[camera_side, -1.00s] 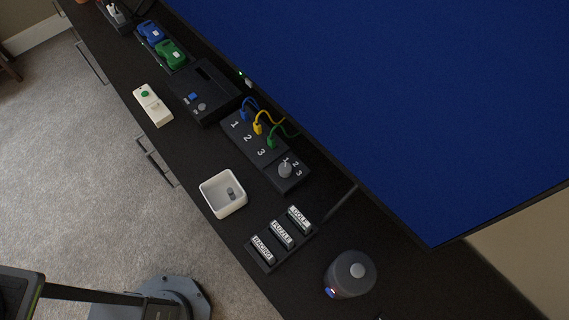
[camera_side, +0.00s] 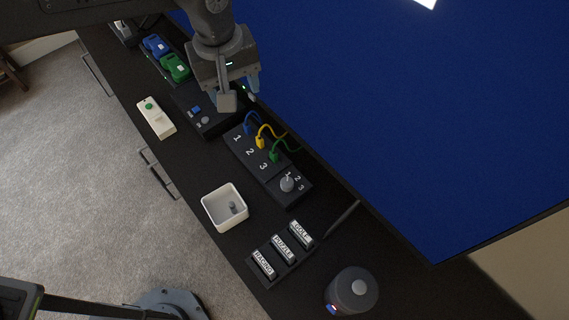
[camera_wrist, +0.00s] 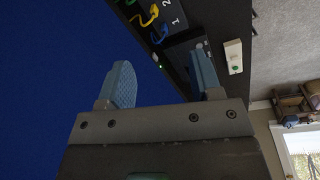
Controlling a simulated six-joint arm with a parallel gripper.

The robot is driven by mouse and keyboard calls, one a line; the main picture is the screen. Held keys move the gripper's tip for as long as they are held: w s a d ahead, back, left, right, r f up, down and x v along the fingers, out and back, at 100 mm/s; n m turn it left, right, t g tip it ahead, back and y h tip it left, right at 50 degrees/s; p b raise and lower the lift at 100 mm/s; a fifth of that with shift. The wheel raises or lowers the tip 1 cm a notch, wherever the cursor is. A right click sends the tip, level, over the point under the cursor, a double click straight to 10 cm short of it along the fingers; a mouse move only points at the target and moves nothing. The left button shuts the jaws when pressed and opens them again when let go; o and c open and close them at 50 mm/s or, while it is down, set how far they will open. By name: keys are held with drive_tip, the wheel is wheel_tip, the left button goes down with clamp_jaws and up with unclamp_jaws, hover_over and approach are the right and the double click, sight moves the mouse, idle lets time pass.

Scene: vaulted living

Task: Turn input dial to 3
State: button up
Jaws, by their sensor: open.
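The input dial (camera_side: 287,184) is a grey round knob on the right end of a black switch box (camera_side: 247,159). Small numbers 1, 2, 3 stand around the knob; I cannot tell which one it points at. Blue, yellow and green cables plug into the box beside large numbers 1, 2, 3. My gripper (camera_side: 240,98) is above the black console, up and left of the dial and apart from it. In the wrist view my gripper (camera_wrist: 163,80) is open and empty, its two blue-grey fingers spread. The dial is not visible in the wrist view.
A black console (camera_side: 207,112), green and blue controllers (camera_side: 175,67), a white remote (camera_side: 156,118), a white bin (camera_side: 225,207), a cartridge rack (camera_side: 279,258) and a dark cylindrical speaker (camera_side: 351,290) share the narrow shelf. A large blue screen (camera_side: 400,110) rises behind it.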

drive_tip(key=n+g, duration=0.1)
hover_over(287, 182)
wheel_tip(287, 182, down, 12)
drive_tip(key=shift+y, duration=0.4)
wheel_tip(287, 182, down, 14)
drive_tip(key=shift+r, duration=0.15)
drive_tip(key=c, duration=0.9)
